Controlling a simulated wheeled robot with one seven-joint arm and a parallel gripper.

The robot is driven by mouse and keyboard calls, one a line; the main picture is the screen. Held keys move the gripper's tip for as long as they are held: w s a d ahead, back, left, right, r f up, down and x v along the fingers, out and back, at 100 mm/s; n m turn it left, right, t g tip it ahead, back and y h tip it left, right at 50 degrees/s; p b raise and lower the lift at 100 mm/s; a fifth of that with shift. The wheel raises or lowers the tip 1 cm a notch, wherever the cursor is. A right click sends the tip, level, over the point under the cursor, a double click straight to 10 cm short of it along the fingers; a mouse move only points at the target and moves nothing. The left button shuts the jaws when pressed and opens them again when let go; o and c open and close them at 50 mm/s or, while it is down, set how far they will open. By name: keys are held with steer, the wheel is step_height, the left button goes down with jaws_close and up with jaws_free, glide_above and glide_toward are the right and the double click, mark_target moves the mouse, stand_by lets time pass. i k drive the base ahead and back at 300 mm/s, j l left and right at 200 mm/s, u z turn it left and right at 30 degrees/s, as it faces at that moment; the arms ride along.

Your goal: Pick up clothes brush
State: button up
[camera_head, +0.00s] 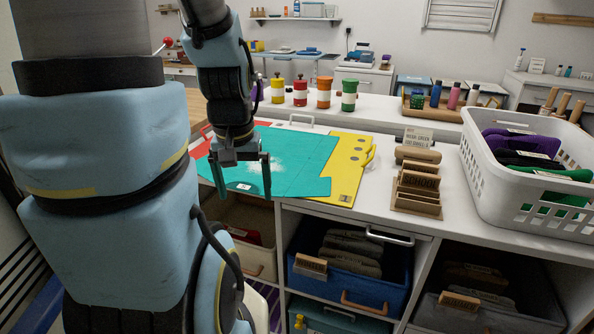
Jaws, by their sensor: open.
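My gripper (242,190) points down, open and empty, above a teal sheet (300,165) on the white counter. The sheet has a whitish patch between the fingers. A rounded wooden piece (418,155) lies on the counter to the right, just behind a slotted wooden rack (415,195) and in front of a small sign (418,136). It may be the clothes brush, but I cannot tell for sure at this size. My gripper is well to its left and apart from it.
A white basket (480,190) of dark, purple and green items stands at the right. Several coloured jars (324,95) line the raised ledge behind. A yellow board (350,160) lies under the teal sheet. Cubbies below hold a blue bin (330,285) and others.

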mark_target(408, 153)
steer(key=l+u, duration=0.1)
steer(key=l, duration=0.7)
steer(key=k+l, duration=0.15)
steer(key=l, duration=0.65)
steer(key=u, duration=0.05)
